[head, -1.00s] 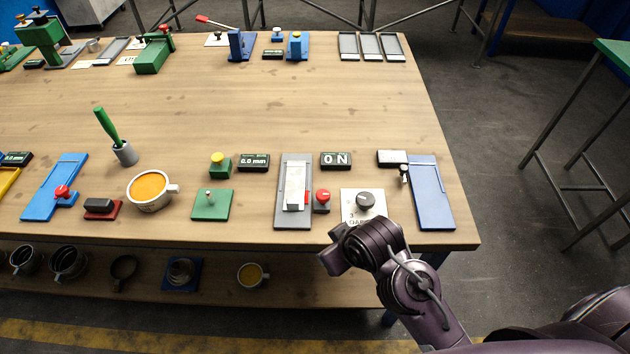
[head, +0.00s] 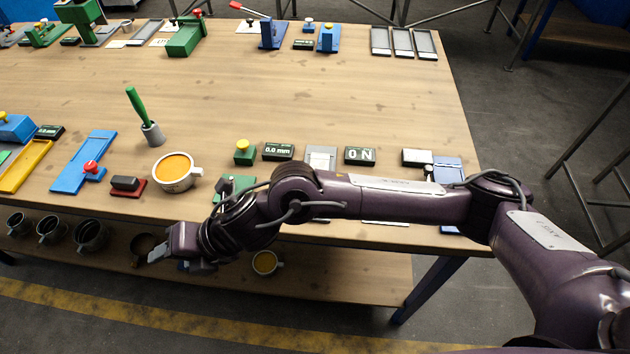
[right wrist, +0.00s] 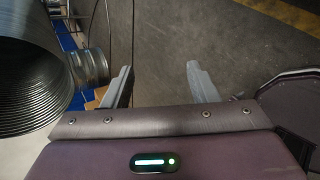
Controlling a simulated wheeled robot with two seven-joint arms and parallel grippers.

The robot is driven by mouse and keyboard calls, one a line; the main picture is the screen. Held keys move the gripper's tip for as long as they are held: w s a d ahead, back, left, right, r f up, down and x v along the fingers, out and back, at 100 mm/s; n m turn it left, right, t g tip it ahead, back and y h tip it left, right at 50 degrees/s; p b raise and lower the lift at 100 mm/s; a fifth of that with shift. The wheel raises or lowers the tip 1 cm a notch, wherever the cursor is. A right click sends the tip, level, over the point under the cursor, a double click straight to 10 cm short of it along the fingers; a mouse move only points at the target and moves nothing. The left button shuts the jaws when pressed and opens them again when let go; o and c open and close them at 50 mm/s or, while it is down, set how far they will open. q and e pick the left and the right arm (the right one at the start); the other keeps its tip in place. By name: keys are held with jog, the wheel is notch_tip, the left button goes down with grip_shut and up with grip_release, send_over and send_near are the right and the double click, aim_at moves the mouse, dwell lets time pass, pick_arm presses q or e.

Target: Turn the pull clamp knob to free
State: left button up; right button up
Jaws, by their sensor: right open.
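I cannot tell which knob belongs to the pull clamp. A blue plate with a red knob (head: 91,167) lies at the left of the wooden table (head: 340,100). A green block with a yellow knob (head: 243,146) stands near the middle. My right gripper (head: 165,252) is beyond the table's front edge at the lower left, above the lower shelf. In the right wrist view it is open, with nothing between its fingers (right wrist: 160,80). My right arm covers much of the front row, including the place of the dark round knob on its white card. My left gripper does not show.
An orange-filled cup (head: 175,172) and a green-handled tool (head: 137,108) stand on the table. The middle of the table is clear.

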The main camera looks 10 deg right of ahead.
jog(key=w+d+f+n+h, duration=0.1)
jog(key=w+d, duration=0.3)
jog(key=d, duration=0.4)
jog(key=w+d+f+n+h, duration=0.1)
jog(key=w+d+h, duration=0.3)
jog(key=d, duration=0.4)
jog(key=w+d+f+n+g+h, duration=0.1)
jog(key=w+d+f+n+h, duration=0.1)
jog(key=d, duration=0.6)
jog(key=shift+w+n+h, duration=0.6)
jog(key=shift+w+n, duration=0.1)
jog(key=shift+w, duration=0.5)
jog(key=w+d+r, duration=0.1)
jog(key=d, duration=0.2)
jog(key=w+d+r+h, duration=0.1)
jog(key=d+r, duration=0.1)
jog(key=d, duration=0.1)
jog(key=w+d+r+h, duration=0.1)
jog(key=d, duration=0.3)
jog(key=shift+w+r, duration=0.15)
jog(key=shift+w, duration=0.05)
notch_tip(320, 180, down, 8)
jog(key=shift+r+p, duration=0.15)
jog(key=shift+p, duration=0.9)
jog(key=shift+c, duration=0.4)
jog(key=c, duration=0.9)
